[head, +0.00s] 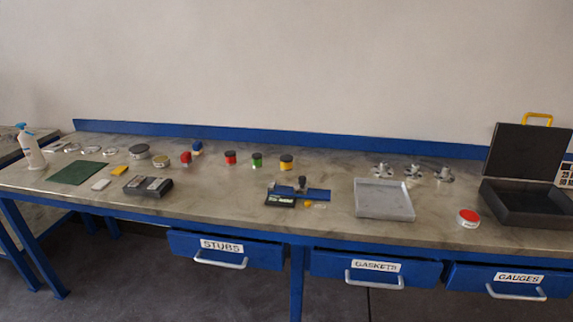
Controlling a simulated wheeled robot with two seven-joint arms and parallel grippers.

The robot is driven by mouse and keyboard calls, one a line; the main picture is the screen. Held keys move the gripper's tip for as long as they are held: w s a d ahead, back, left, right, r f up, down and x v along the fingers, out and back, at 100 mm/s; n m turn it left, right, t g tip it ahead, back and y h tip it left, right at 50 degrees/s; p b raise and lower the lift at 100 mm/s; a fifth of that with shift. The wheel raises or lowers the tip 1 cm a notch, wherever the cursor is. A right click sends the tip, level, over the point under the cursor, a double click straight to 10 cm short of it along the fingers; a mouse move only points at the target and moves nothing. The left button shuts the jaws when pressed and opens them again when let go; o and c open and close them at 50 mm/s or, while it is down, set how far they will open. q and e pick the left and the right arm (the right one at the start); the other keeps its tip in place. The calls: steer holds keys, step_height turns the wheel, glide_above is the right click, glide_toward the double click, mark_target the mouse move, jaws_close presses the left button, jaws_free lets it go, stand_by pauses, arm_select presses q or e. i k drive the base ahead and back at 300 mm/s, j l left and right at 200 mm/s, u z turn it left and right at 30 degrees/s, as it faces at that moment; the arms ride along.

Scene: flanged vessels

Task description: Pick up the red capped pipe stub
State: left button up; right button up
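A small red cylinder with a dark top (230,158), which looks like the red capped pipe stub, stands upright toward the back of the workbench, left of centre. A similar green one (257,160) and a yellow one (287,162) stand to its right. Another small red piece (186,158) stands to its left, with a blue piece (197,148) behind; their exact shapes are too small to tell. Neither of my grippers is in view.
The grey workbench (225,195) has a clear area in front of the stubs. A dark device (148,186) lies front left, and a blue fixture (318,194) front right. A grey tray (384,214), a red-topped tin (468,218) and an open black case (525,203) stand farther right.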

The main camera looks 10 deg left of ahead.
mark_target(230, 156)
steer(key=i+j+u, duration=0.6)
steer(key=i+j, duration=0.25)
